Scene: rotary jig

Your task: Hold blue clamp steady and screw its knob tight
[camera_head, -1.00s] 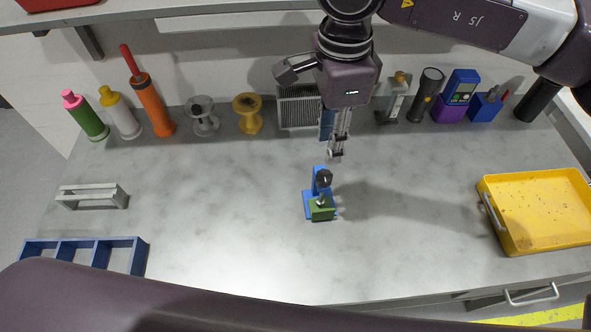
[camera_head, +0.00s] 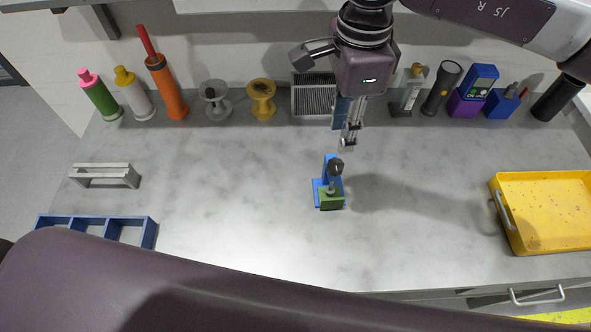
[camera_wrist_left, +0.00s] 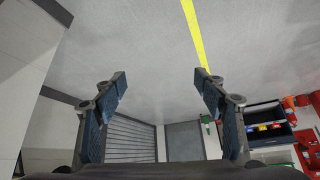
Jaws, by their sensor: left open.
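The blue clamp (camera_head: 331,167) stands on the grey worktop near its middle, with a dark round knob (camera_head: 336,166) and a green block (camera_head: 331,201) at its front. My right gripper (camera_head: 349,142) points down just behind and above the clamp, apart from it. Its fingers overlap in this view, so I cannot tell its opening. My left gripper (camera_wrist_left: 160,90) shows in the left wrist view with its two fingers wide apart and nothing between them. It faces the floor and room, away from the clamp.
A yellow tray (camera_head: 505,224) sits at the right and a blue divided tray (camera_head: 150,233) at the front left. A grey bracket (camera_head: 105,176) lies at the left. Tubes, spools (camera_head: 262,100), a flashlight (camera_head: 441,88) and other items line the back. The worktop around the clamp is clear.

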